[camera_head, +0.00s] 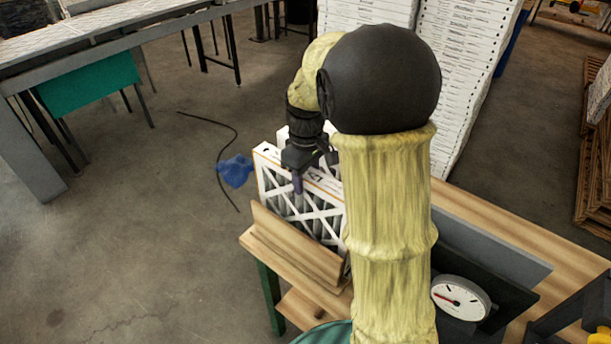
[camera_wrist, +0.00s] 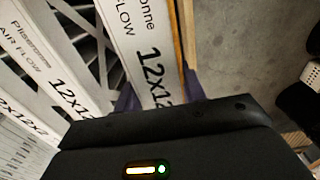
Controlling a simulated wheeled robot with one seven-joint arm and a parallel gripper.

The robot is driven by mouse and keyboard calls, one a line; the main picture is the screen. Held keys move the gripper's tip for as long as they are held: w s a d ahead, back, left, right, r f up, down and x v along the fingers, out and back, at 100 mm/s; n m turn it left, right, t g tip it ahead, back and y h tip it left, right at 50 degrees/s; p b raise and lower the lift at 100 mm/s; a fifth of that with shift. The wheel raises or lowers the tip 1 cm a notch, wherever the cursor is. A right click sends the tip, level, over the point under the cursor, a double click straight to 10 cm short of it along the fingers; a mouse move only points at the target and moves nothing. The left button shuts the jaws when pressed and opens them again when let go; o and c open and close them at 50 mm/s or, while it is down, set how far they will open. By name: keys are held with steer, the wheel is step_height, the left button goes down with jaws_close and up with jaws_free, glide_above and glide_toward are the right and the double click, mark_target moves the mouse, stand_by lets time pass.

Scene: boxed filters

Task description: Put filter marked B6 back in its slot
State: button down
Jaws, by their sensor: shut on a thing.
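My gripper (camera_head: 297,178) points down and is shut on the top edge of a white-framed filter (camera_head: 276,192) with grey pleats and a white lattice. This held filter (camera_wrist: 140,42) shows in the wrist view between the purple fingers of my gripper (camera_wrist: 158,94), with "FLOW" and "12x1..." printed on its edge. Its letter-and-number mark cannot be read. It stands nearly upright just behind the front board of the wooden rack (camera_head: 290,243). My arm hides its right side, and whether its lower edge is seated cannot be told.
Another white filter (camera_wrist: 88,62) stands beside the held one, with more filter edges (camera_wrist: 14,122) further left in the wrist view. A round dial gauge (camera_head: 461,298) sits at the bench's right. Tall stacks of white boxes (camera_head: 478,85) stand behind. Open floor lies left of the rack.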

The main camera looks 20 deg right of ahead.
steer(key=shift+f, duration=0.35)
stand_by(0.3)
steer(key=c, duration=1.1)
jaws_free()
steer(key=shift+c, duration=0.2)
steer(key=shift+r+p, duration=2.95)
steer(key=shift+r, duration=0.6)
steer(key=o, duration=0.5)
steer(key=shift+o, duration=0.2)
